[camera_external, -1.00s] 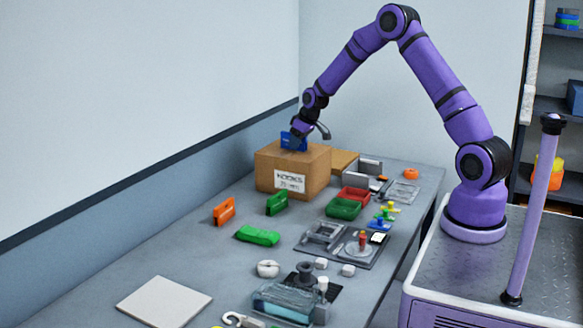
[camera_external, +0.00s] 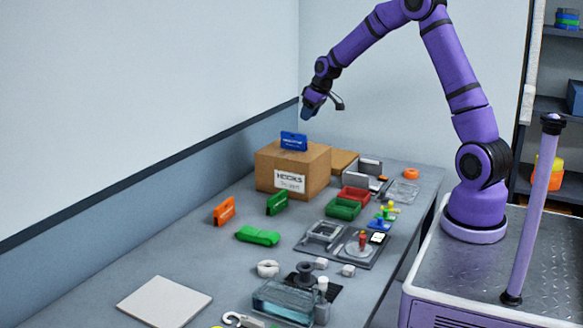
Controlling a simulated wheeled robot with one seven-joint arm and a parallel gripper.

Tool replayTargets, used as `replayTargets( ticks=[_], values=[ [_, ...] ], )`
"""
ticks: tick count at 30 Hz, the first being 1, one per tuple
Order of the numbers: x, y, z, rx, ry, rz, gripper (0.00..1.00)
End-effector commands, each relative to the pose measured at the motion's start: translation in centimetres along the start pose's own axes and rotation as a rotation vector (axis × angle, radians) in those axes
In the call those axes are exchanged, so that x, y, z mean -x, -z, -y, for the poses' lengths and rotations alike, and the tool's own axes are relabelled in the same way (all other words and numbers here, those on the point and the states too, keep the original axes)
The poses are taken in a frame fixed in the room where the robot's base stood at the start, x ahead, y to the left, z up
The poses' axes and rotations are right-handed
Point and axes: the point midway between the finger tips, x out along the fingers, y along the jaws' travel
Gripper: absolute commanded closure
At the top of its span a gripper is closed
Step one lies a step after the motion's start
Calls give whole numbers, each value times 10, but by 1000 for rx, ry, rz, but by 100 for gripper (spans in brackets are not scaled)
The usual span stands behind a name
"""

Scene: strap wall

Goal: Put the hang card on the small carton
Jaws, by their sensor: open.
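The hang card is a small blue card (camera_external: 293,141) with pale lettering. It stands upright on top of the small carton (camera_external: 265,175), a brown box with a white label reading "HOOKS" on its front. My gripper (camera_external: 306,116) is above the card and a little to its right, clear of it. It is open and holds nothing that I can see; its fingertips are small and dark in this view.
A green strap-like piece (camera_external: 258,236) lies in front. Red (camera_external: 354,196) and green (camera_external: 343,208) trays are to the right. A white plate (camera_external: 164,302) lies front left.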

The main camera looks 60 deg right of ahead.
Motion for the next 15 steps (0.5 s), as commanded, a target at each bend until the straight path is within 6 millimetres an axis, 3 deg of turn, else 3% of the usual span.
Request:
replayTargets(
  ticks=[5,11,15],
  values=[
    [30,-2,19,12,-6,-2,55],
    [100,-22,67,32,-21,-4,55],
    [147,-46,100,38,-29,-7,55]
  ],
)
